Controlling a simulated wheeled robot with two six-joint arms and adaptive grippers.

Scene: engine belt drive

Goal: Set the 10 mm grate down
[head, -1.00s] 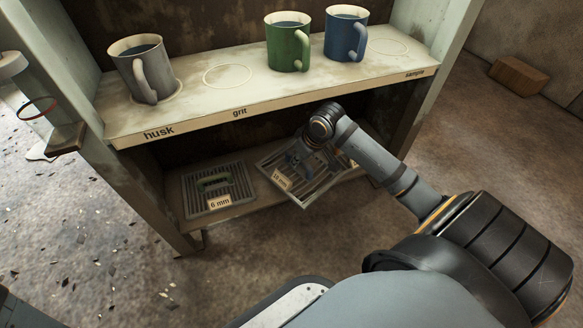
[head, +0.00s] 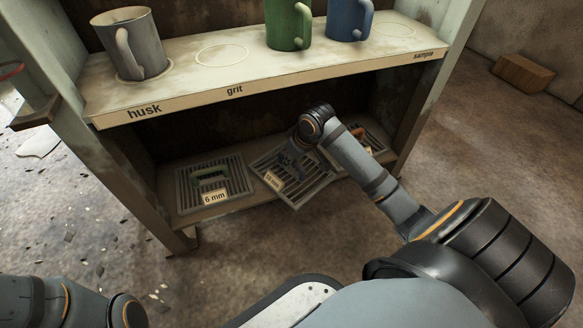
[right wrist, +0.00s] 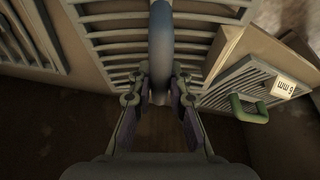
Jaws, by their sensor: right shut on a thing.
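The 10 mm grate (head: 300,188), a grey slatted panel with a "10 mm" label, is at the middle of the lower shelf in the head view. It lies askew, with its front corner past the shelf's front edge. I cannot tell whether it touches the shelf. My right gripper (head: 292,164) is over it. In the right wrist view the fingers (right wrist: 160,92) are shut on its blue-grey handle (right wrist: 161,45), with the slats (right wrist: 110,28) behind. My left gripper is out of view; only part of the left arm shows at bottom left.
The 6 mm grate (head: 229,170) with a green handle lies on the left of the lower shelf (head: 235,208). Another grate (head: 372,133) with an orange-red handle is at the right. The upper shelf (head: 180,100) with a grey mug (head: 142,52), green mug (head: 287,22) and blue mug (head: 345,18) overhangs.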

